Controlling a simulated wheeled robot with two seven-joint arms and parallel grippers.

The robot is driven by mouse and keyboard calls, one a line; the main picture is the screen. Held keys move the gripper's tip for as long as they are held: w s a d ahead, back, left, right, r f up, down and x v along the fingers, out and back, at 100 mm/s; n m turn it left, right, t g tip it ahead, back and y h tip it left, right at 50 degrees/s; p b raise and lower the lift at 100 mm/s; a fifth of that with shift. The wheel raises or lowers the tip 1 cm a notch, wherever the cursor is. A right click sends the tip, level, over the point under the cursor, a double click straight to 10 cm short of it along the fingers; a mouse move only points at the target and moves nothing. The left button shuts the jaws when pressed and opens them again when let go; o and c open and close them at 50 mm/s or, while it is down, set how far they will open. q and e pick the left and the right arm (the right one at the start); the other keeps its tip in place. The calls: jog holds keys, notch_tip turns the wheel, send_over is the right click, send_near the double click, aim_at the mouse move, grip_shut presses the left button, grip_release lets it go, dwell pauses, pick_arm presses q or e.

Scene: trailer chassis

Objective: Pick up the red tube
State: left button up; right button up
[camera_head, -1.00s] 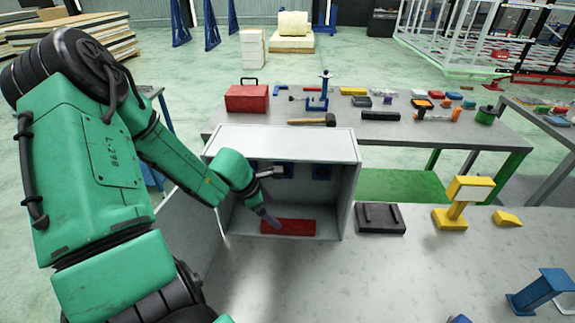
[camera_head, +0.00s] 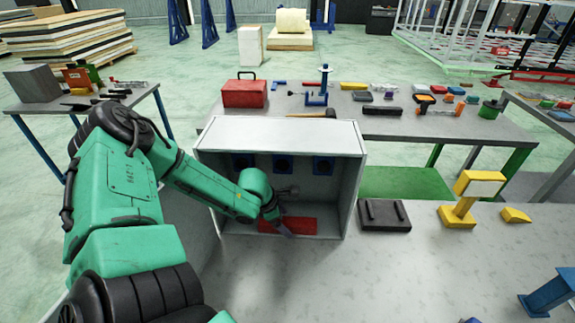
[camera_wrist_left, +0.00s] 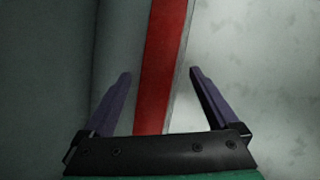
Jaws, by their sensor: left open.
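A long red piece (camera_head: 302,225), the only red thing in the open-fronted grey box (camera_head: 290,133), lies on the box floor near its front edge. I cannot tell whether it is round or flat. In the left wrist view the red piece (camera_wrist_left: 163,60) runs as a strip between the two purple fingers. My left gripper (camera_head: 282,229) reaches into the box from the left, over the left part of the red piece. In the left wrist view my left gripper (camera_wrist_left: 160,75) is open and empty, a finger on either side of the strip. My right gripper is not in view.
Blue fittings (camera_head: 283,164) are on the box's back wall. A black block (camera_head: 384,216) and a yellow stand (camera_head: 462,205) are on the bench to the right. A red toolbox (camera_head: 244,94) and several tools sit on the table behind.

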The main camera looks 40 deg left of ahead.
pick_arm(q)
jog(key=shift+w+f, duration=0.1)
jog(key=shift+f, duration=0.5)
jog(key=shift+w+r, duration=0.1)
jog(key=shift+w, duration=0.1)
jog(key=shift+s+d, duration=0.1)
grip_shut()
dwell(0.6)
